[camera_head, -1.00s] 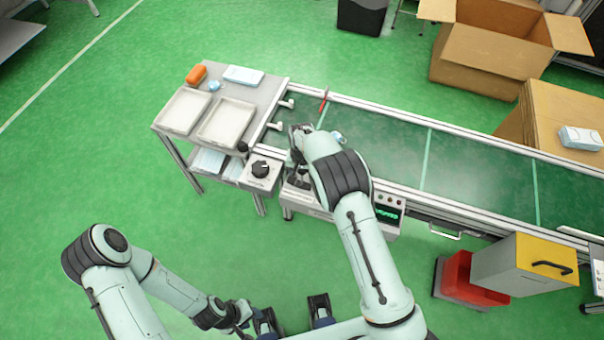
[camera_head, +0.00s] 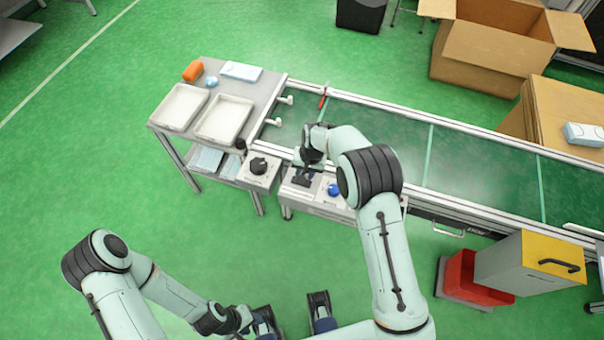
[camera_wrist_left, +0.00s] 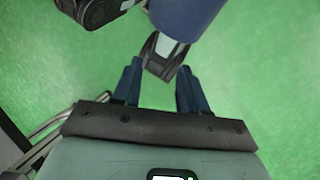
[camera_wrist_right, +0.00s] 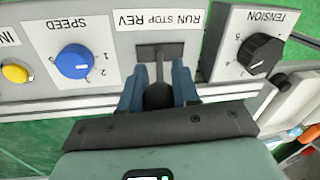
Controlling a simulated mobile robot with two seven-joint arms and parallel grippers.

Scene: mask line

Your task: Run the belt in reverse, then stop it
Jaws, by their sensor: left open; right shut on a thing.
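The control box (camera_head: 318,200) stands at the near side of the green belt (camera_head: 470,165). In the right wrist view its lever (camera_wrist_right: 158,92) rises from a slot (camera_wrist_right: 160,50) beside a RUN STOP REV label (camera_wrist_right: 160,20). My right gripper (camera_wrist_right: 158,95) is shut on the lever's dark knob; it also shows in the head view (camera_head: 304,172). The lever looks near the slot's middle, but its exact position is unclear. The blue speed knob (camera_wrist_right: 74,61) is beside it. My left gripper (camera_wrist_left: 158,88) is open and empty, low over the floor near my base.
A tension dial box (camera_wrist_right: 262,50) and a table with two white trays (camera_head: 222,120) adjoin the belt's left end. A red bin (camera_head: 470,280) and a yellow-topped box (camera_head: 535,262) stand at the near right. Cardboard boxes (camera_head: 490,55) are behind the belt.

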